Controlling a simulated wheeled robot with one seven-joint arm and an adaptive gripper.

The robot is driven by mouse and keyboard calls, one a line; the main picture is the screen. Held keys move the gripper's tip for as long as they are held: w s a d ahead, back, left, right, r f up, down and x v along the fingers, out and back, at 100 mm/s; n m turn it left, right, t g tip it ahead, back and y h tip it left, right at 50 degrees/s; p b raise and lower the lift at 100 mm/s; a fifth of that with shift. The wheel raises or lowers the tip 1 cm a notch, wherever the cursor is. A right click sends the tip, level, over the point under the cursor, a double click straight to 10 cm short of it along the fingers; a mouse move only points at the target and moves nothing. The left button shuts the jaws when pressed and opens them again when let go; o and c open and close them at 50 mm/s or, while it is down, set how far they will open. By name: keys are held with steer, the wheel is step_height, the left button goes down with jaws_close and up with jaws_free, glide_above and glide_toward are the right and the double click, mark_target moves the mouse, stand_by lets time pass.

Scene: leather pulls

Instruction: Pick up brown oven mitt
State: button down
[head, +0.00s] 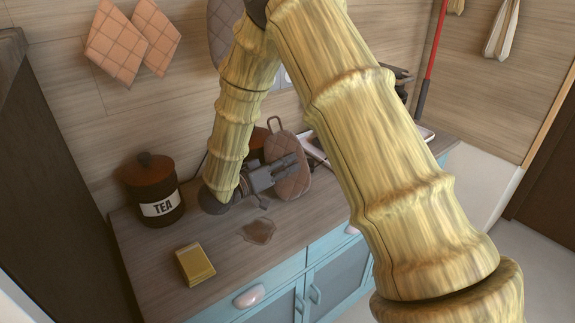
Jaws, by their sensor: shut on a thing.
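The brown oven mitt (290,150) is quilted, with a hanging loop at its top. It stands roughly upright over the wooden counter, near the back. My gripper (285,172) reaches it from the left and is shut on it around its middle. The gripper covers part of the mitt's left side. I cannot tell whether the mitt's lower end touches the counter.
A dark tea canister (152,190) stands at the counter's left, with a yellow box (195,264) in front. A brown patch (259,230) lies near the gripper. Pink pot holders (115,42) hang on the wall. A light tray (313,150) is partly hidden behind my arm.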

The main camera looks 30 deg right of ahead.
mark_target(287, 154)
steer(key=shift+r, duration=0.6)
step_height(287, 154, up, 2)
steer(key=shift+r, duration=0.1)
steer(key=s+a+r+b, duration=0.1)
steer(key=s+a+b, duration=0.1)
steer(key=s+a, duration=0.6)
steer(key=shift+s+a+r, duration=0.25)
steer(key=shift+s, duration=2.55)
steer(key=shift+s+f, duration=0.1)
